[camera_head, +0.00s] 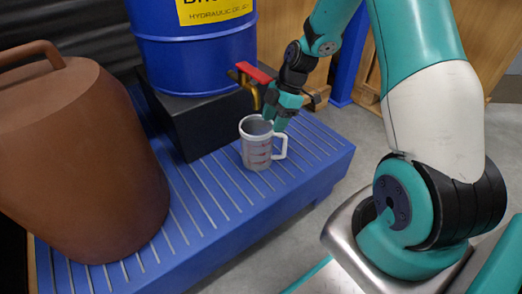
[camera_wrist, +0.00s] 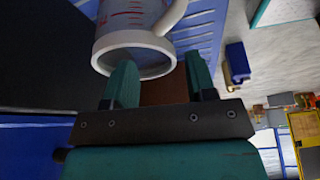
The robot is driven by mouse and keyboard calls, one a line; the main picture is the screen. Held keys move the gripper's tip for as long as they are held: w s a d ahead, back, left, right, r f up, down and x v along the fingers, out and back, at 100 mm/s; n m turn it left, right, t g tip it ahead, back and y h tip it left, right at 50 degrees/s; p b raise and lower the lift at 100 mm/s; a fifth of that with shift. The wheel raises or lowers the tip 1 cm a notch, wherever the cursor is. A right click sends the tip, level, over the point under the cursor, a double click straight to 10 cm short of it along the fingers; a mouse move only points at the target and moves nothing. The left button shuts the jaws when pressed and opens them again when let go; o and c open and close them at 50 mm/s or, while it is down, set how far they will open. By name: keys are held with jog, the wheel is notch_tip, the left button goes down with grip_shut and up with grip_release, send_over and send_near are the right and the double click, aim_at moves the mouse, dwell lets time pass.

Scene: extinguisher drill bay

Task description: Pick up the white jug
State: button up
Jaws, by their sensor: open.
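The white jug (camera_head: 256,152) stands upright on the blue slatted platform (camera_head: 215,215). It has red measuring marks and a handle on its right side. My gripper (camera_head: 283,117) is just behind and above the handle side of the jug, fingers pointing down. In the wrist view, the jug (camera_wrist: 133,50) fills the top, with its rim nearest and its handle at the right. My gripper (camera_wrist: 160,75) is open there. The left finger overlaps the rim in the picture and the right finger is past the handle. I cannot tell whether either touches the jug.
A blue drum (camera_head: 195,48) with a brass tap and red lever (camera_head: 254,73) sits on a black block (camera_head: 200,118), close above the jug. A large brown can (camera_head: 80,160) stands at the left. Grey floor lies right of the platform.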

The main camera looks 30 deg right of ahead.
aim_at(268, 135)
jog(key=b+x, duration=0.2)
jog(key=x, duration=0.1)
jog(key=b+x, duration=0.1)
jog(key=x, duration=0.1)
jog(key=shift+s+a, duration=0.15)
jog(key=shift+s, duration=0.15)
jog(key=shift+r, duration=0.1)
